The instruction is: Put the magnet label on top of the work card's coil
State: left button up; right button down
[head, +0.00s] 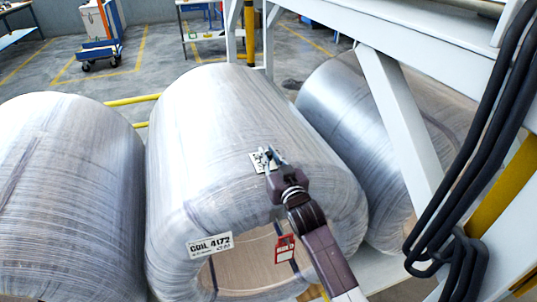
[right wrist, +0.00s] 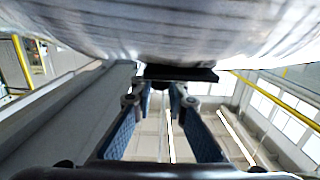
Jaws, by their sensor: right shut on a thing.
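My right gripper (head: 267,160) is over the upper front of the middle wrapped coil (head: 215,110). It is shut on the magnet label (head: 257,164), a small pale plate with dark print. In the right wrist view the label (right wrist: 180,74) shows as a dark edge at the fingertips (right wrist: 160,88), close under the coil's wrapped surface (right wrist: 170,30). I cannot tell whether it touches. A white plate reading "COIL 4172" (head: 210,245) is on the coil's front rim. A red-framed card (head: 285,249) shows at the coil's front opening. My left gripper is out of view.
Another wrapped coil (head: 65,190) lies at the left, and one (head: 350,110) lies behind to the right. A white steel frame (head: 400,120) and black cables (head: 490,130) stand at the right. A cart (head: 100,40) stands far back on open floor.

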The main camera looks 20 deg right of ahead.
jog(key=c, duration=1.9)
grip_release()
jog(key=shift+f, duration=0.1)
jog(key=shift+s, duration=0.1)
jog(key=s, duration=1.1)
jog(key=shift+s+d+r+b, duration=0.25)
jog(key=shift+s+r+b, duration=0.1)
jog(key=shift+s+r, duration=0.1)
